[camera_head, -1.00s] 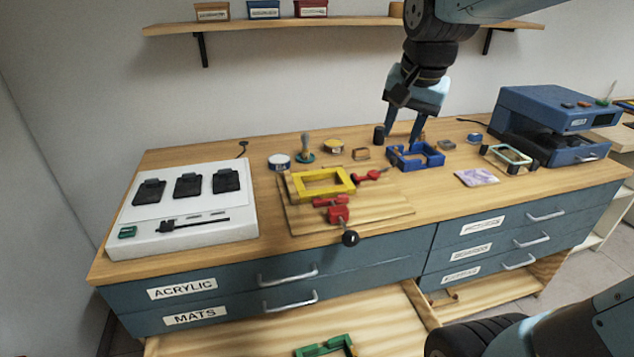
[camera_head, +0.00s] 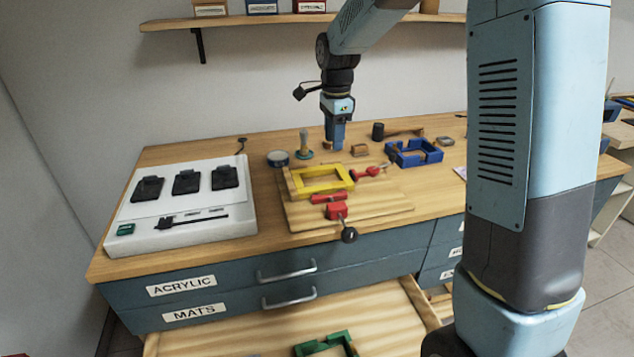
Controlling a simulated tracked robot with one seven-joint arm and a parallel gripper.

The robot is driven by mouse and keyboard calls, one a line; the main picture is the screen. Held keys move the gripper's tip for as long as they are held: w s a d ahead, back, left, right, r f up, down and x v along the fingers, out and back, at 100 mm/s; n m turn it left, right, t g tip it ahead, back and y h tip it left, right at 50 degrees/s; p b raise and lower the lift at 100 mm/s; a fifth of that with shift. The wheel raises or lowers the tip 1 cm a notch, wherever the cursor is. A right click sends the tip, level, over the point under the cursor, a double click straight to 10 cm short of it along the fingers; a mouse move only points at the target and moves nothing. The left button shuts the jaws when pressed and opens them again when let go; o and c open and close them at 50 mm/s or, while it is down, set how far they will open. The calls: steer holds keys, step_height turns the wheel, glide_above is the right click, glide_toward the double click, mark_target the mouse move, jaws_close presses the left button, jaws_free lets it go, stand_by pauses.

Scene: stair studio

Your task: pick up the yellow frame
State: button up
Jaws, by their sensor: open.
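The yellow frame (camera_head: 322,191) is a flat rectangular frame lying on a wooden board (camera_head: 375,215) on the workbench. A red clamp (camera_head: 336,209) with a black knob sits at its front side, and another red clamp (camera_head: 368,172) is at its right end. I cannot tell whether either clamp presses on it. My gripper (camera_head: 334,149) points down behind the frame's far right side, near the bench top. It is open and empty, its fingers seen nearly edge-on. A tin seen there earlier is now hidden behind it.
A small wooden block (camera_head: 360,150), a stamp-like tool (camera_head: 304,145) and a round tin (camera_head: 278,158) stand near my gripper. An open drawer (camera_head: 390,318) holding a green frame (camera_head: 325,343) juts out in front.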

step_height(320, 180, down, 2)
steer(key=w+a, duration=0.1)
glide_above(326, 186)
steer(key=shift+m, duration=0.4)
steer(key=f, duration=0.8)
steer(key=shift+d+f, duration=0.2)
steer(key=shift+f, duration=0.05)
steer(key=shift+a+f, duration=0.15)
steer(key=shift+f, duration=1.15)
steer(key=shift+a+f, duration=0.1)
steer(key=shift+f, duration=1.2)
